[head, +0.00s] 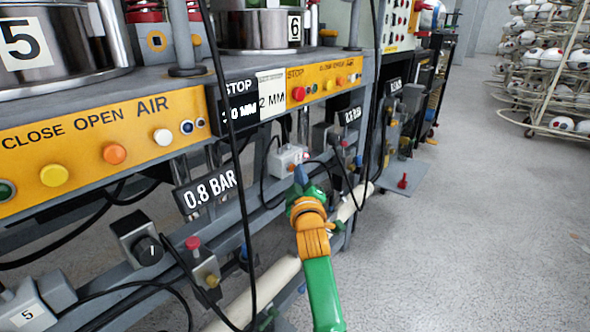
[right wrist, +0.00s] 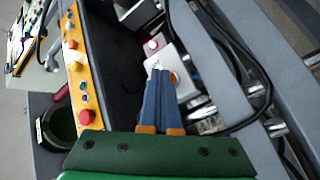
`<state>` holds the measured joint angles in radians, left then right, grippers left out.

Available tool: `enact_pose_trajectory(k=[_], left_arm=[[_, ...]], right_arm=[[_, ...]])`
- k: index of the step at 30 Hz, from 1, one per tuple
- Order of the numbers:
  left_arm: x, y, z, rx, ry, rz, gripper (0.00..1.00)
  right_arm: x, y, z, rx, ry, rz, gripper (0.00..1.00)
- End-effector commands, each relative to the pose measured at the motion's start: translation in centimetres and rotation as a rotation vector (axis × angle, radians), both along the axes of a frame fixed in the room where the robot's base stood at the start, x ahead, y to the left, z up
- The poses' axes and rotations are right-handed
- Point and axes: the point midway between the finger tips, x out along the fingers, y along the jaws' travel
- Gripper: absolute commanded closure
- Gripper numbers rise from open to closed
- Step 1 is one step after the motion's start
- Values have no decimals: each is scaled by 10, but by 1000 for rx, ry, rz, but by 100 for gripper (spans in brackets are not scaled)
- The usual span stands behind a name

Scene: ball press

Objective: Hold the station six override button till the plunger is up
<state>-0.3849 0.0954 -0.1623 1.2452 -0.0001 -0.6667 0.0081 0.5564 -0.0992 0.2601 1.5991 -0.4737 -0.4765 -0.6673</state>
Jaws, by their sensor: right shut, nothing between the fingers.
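Station six shows by its "6" plate (head: 294,28) on a metal mould (head: 255,32) at the top of the head view. Below its panel, a small pale box (head: 287,160) sits on the grey rail; I take it for the override button's box. The plunger's state cannot be made out. My left gripper is out of view.
Station six's yellow panel (head: 325,82) is above the gripper. A "0.8 BAR" display (head: 211,190), a knob box (head: 140,238) and hanging black cables (head: 236,150) are at left. A pale roller or pipe (head: 262,290) runs below.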

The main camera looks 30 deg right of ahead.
Motion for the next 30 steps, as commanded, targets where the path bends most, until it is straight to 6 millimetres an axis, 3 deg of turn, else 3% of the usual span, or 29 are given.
enact_pose_trajectory(k=[9, 21, 30], left_arm=[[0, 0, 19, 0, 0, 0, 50], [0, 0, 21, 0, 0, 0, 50], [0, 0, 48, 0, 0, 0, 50]], right_arm=[[-14, -5, 3, 0, 0, 0, 100], [-18, -7, 1, 0, 0, 0, 100], [-45, -19, 3, -1, 3, -1, 100]])
